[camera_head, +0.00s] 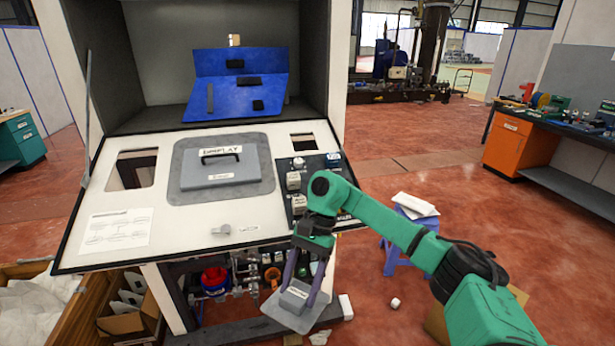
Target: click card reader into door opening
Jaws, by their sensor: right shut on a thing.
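My right gripper (302,285) is shut on a grey block with a white label and a wider grey plate beneath it, which looks like the card reader (289,318). It is held below the front edge of the white door panel (180,247). The door lies tilted open in front of the cabinet. It has one rectangular opening at the left (130,172) and a smaller one at the upper right (303,141). The held part is apart from both openings. My left gripper is out of view.
A grey display unit (220,179) with a black handle sits mid-door. A dark pad (296,163) with small parts lies on the door's right side. A blue tray (228,107) is in the cabinet. A blue stool (402,258) stands right, behind my arm. Cardboard box (126,326) at lower left.

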